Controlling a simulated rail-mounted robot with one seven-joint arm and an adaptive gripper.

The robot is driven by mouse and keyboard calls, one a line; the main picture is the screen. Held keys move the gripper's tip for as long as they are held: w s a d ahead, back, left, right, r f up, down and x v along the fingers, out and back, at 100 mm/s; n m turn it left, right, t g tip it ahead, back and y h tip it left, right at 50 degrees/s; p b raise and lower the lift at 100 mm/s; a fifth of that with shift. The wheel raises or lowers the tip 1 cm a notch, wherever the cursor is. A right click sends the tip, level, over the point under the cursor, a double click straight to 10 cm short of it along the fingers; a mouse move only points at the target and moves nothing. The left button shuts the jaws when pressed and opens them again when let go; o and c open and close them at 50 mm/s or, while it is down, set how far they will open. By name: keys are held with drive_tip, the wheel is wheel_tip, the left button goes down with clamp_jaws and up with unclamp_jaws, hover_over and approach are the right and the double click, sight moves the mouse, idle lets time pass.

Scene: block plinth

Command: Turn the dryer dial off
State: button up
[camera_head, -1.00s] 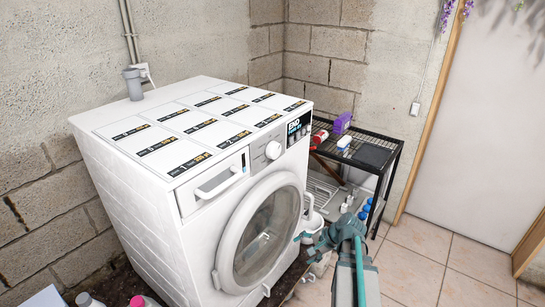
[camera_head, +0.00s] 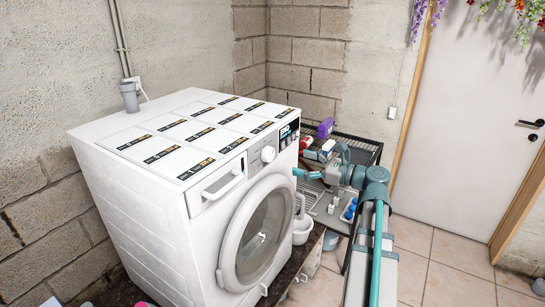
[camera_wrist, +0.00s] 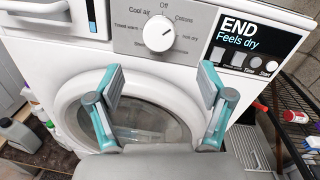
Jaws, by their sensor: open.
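The dryer (camera_head: 150,190) is a white front-loader with a round glass door (camera_head: 260,232). Its white dial (camera_head: 268,154) sits on the grey upper front panel. In the wrist view the dial (camera_wrist: 159,33) is above and between my fingers, its dark pointer mark aimed up and to the right, beside the labels "Off" and "Cottons". The display (camera_wrist: 244,42) reads "END Feels dry". My gripper (camera_wrist: 155,85) is open and empty, with its teal-backed fingers spread in front of the door's upper rim, below the dial. In the head view my gripper (camera_head: 300,174) is right of the dial.
A black wire rack (camera_head: 362,142) with a purple bottle (camera_head: 325,128) and other containers stands right of the dryer. A drawer handle (camera_head: 222,185) juts out left of the dial.

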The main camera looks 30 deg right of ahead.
sight(272, 154)
drive_tip(key=p+x, duration=0.2)
drive_tip(key=x, duration=0.8)
drive_tip(key=shift+w+a+p, duration=0.15)
drive_tip(key=shift+w+p, duration=0.05)
drive_tip(key=shift+p, duration=0.1)
drive_tip(key=c, duration=1.2)
drive_tip(key=shift+o, duration=0.2)
drive_tip(key=shift+n+b, duration=0.3)
drive_tip(key=shift+b, duration=0.05)
drive_tip(key=n+b, duration=0.2)
drive_tip(key=n, duration=0.1)
drive_tip(key=shift+f+b, duration=0.15)
drive_tip(key=shift+b, duration=0.25)
drive_tip(key=n+b, duration=0.3)
drive_tip(key=n, duration=0.2)
drive_tip(key=shift+h+b, duration=0.3)
drive_tip(key=shift+r, duration=0.25)
